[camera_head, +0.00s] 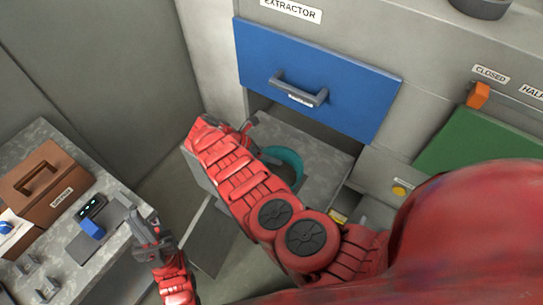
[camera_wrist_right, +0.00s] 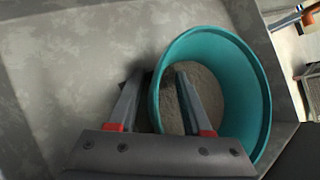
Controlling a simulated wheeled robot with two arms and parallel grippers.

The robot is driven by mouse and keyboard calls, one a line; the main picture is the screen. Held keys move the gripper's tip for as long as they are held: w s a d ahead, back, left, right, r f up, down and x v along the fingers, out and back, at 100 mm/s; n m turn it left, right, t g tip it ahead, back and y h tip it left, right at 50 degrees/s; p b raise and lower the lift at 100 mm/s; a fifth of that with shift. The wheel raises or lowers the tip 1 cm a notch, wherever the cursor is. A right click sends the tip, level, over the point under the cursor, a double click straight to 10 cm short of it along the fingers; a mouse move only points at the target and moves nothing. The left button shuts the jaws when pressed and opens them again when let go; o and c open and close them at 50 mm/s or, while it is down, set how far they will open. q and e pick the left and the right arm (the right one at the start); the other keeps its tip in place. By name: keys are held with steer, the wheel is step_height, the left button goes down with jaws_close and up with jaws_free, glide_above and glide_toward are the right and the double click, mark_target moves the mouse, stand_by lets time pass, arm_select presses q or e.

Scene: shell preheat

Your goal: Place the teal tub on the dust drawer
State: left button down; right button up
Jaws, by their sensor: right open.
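The teal tub (camera_head: 292,158) sits on the grey mottled surface of the pulled-out drawer (camera_head: 328,158) below the blue panel, partly hidden by my right arm. In the right wrist view the tub (camera_wrist_right: 262,92) stands on a grey floor (camera_wrist_right: 70,60) beside a raised edge, with brownish-grey material or floor seen inside. My right gripper (camera_wrist_right: 158,80) is open across the tub's left wall, one finger inside and one outside, with no visible grip. My left gripper (camera_head: 150,236) is over the grey bench at the left; its finger gap is unclear.
A blue panel with a handle (camera_head: 300,90) is above the drawer. A green panel (camera_head: 475,140) and orange knob (camera_head: 479,95) are at right. The left bench (camera_head: 115,195) carries a brown box (camera_head: 45,185) and a small device (camera_head: 92,208).

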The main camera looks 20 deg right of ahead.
steer(key=b+v, duration=0.2)
steer(key=v, duration=1)
